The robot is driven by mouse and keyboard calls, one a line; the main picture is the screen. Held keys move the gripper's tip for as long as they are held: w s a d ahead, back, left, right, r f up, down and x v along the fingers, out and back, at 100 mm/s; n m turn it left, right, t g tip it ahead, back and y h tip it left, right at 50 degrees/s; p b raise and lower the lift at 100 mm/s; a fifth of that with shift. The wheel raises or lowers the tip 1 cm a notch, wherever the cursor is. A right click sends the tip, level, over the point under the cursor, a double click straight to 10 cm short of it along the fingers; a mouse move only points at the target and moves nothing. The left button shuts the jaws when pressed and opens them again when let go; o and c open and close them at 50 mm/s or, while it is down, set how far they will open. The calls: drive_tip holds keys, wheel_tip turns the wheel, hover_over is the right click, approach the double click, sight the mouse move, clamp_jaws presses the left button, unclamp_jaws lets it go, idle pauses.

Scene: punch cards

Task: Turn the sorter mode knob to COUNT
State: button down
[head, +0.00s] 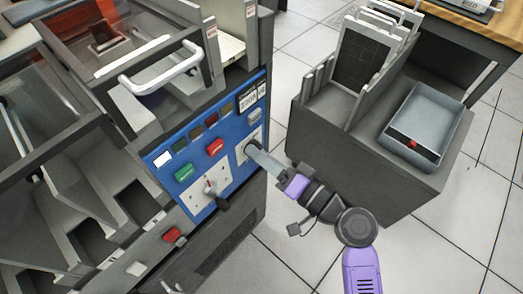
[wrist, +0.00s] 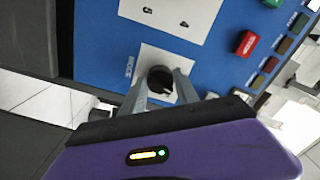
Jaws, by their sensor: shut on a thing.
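The sorter's blue control panel (head: 228,168) faces right in the head view. The black mode knob (wrist: 160,78) sits on a white plate (wrist: 150,56) with sideways lettering that appears to read MODE. My gripper (head: 252,148) reaches the plate at the panel's right side. In the wrist view its two fingers (wrist: 160,88) stand on either side of the knob and are shut on it. In the head view the fingers mostly hide the knob. The position marks around the knob, including COUNT, are not readable.
A green button (head: 184,171), a red button (head: 215,147) and a second white dial plate (head: 208,190) are on the same panel. A grey cabinet with a metal tray (head: 422,122) stands to the right. Tiled floor (head: 283,238) is clear below my arm.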

drive_tip(key=shift+m+p, duration=1.6)
drive_tip(key=shift+m, duration=1.5)
drive_tip(key=c, duration=0.9)
unclamp_jaws()
drive_tip(key=v, duration=0.8)
